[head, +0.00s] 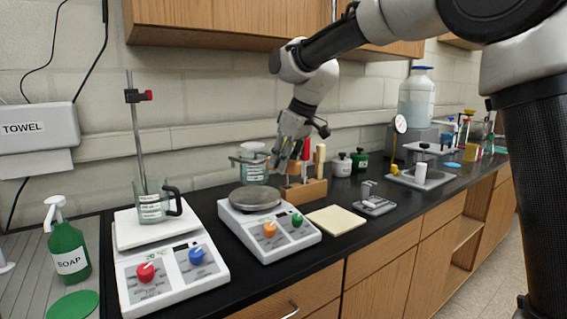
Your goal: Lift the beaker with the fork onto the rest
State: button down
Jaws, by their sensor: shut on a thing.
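A glass beaker (254,168) with a pale label is above or just behind the round metal plate (256,198) of the right hotplate; I cannot tell if it touches it. The thin grey fork (236,159) shows as a bar beside and around the beaker's upper part. My gripper (285,157) is right of the beaker, shut on what looks like the fork's handle, mostly hidden by the fingers. A second beaker (152,203) with a black handle stands on the left white device. A pale square pad (335,221) lies on the counter; I cannot tell which thing is the rest.
A rod stand (137,130) rises at the left. Small jars (341,165), a small grey device (375,205) and a large bottle (416,100) are farther right. The counter's front strip is clear.

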dwell(0.4)
jog(key=d, duration=2.4)
jog(key=shift+w+d, duration=0.4)
dwell(1.2)
jog(key=shift+f, duration=0.15)
dwell(0.5)
